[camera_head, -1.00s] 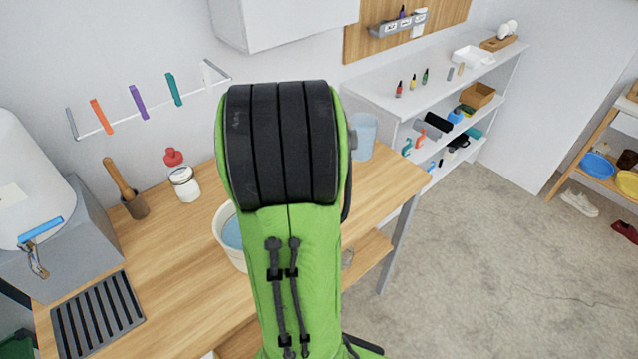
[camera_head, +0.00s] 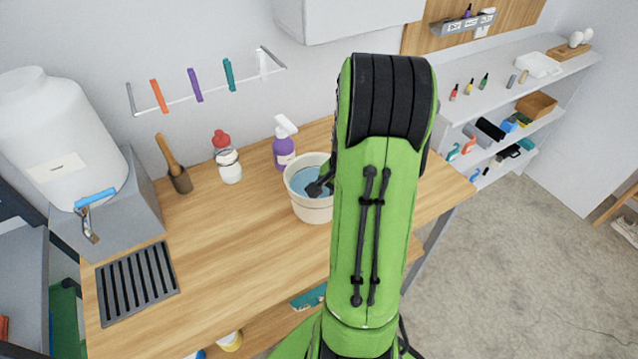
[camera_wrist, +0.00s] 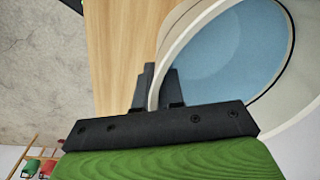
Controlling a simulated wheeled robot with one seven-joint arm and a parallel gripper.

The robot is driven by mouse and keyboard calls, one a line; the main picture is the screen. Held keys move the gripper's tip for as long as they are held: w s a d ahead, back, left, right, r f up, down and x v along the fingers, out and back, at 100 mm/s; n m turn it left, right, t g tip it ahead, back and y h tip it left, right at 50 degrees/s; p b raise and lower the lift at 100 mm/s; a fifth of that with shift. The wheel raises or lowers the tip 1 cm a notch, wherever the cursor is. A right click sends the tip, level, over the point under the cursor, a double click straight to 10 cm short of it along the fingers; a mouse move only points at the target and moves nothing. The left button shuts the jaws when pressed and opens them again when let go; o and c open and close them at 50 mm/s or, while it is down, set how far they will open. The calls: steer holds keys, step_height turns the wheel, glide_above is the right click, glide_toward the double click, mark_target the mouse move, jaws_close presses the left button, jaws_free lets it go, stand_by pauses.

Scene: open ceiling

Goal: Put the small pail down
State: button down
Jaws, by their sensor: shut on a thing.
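The small pail (camera_head: 311,207) is cream-white and round, with light blue showing inside. It is upright over the wooden counter, left of my raised green arm in the head view. I cannot tell whether its base touches the wood. My gripper (camera_head: 320,187) is at the pail's right side and mostly hidden behind my arm. In the wrist view, the dark fingers of my gripper (camera_wrist: 158,92) are shut on the rim of the pail (camera_wrist: 222,60), one on each side of the wall.
The wooden counter (camera_head: 235,240) is clear in front of the pail. Behind it stand a purple spray bottle (camera_head: 283,150) and a red-topped jar (camera_head: 228,165).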

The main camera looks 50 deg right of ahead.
steer(key=w, duration=0.3)
steer(key=w+d, duration=0.1)
steer(key=w, duration=0.1)
steer(key=w+d, duration=0.1)
steer(key=w, duration=0.2)
steer(key=shift+w+d+r+p, duration=0.1)
steer(key=shift+w+d+p, duration=0.1)
steer(key=shift+w+p, duration=0.15)
steer(key=shift+f+b, duration=0.3)
steer(key=shift+f, duration=1.5)
steer(key=shift+f, duration=0.15)
steer(key=c, duration=1.3)
jaws_free()
steer(key=shift+s, duration=0.1)
steer(key=shift+o, duration=0.2)
